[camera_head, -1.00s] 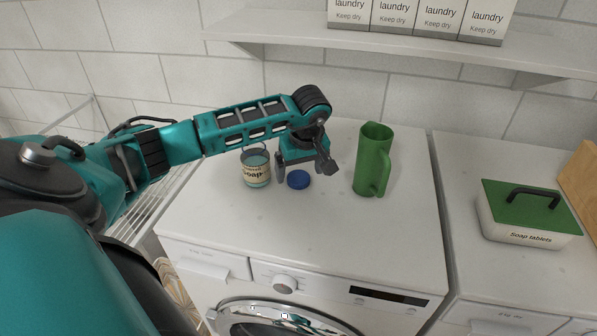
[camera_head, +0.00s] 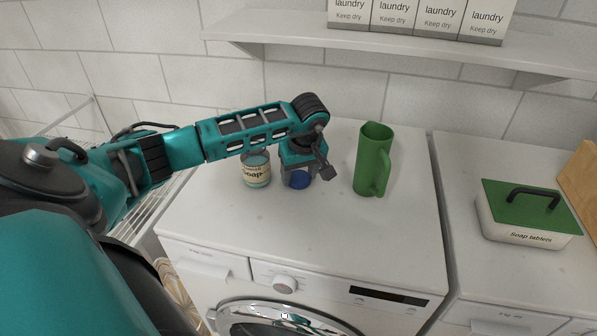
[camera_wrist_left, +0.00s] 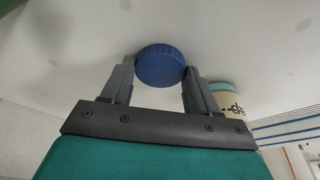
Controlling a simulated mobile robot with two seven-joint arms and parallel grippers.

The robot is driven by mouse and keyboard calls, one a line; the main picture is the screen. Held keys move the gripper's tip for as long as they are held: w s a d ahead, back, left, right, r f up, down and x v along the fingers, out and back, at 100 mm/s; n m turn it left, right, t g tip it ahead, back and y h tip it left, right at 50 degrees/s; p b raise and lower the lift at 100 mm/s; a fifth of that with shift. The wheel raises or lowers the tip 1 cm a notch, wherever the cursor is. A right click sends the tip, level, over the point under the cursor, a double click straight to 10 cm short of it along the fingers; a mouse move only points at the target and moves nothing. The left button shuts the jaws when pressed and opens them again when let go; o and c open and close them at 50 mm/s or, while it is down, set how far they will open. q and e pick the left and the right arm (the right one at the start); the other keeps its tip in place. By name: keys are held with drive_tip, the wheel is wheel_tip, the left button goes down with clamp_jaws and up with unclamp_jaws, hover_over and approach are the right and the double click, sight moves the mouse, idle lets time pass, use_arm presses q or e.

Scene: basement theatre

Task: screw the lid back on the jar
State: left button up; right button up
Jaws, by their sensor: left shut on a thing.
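The blue lid (camera_head: 299,181) is on the white top of the washing machine, to the right of the jar. My left gripper (camera_head: 303,178) is down over it and shut on it. In the left wrist view the lid (camera_wrist_left: 161,66) sits between the two fingertips (camera_wrist_left: 160,72). The jar (camera_head: 257,171), with a soap label, stands upright and open just left of the gripper, and shows pale teal contents. Part of the jar (camera_wrist_left: 230,100) also shows at the right in the left wrist view. My right gripper is not in view.
A green jug (camera_head: 372,160) stands close to the right of my left gripper. A box of soap tablets (camera_head: 527,222) with a green lid is farther right. A shelf (camera_head: 400,50) with laundry boxes (camera_head: 439,17) hangs above. The front of the machine top (camera_head: 300,225) is clear.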

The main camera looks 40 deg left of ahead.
sight(299, 178)
use_arm(q)
drive_tip(key=shift+c, duration=1.1)
drive_tip(key=shift+r, duration=0.1)
wheel_tip(299, 178, up, 20)
drive_tip(key=shift+p, duration=0.3)
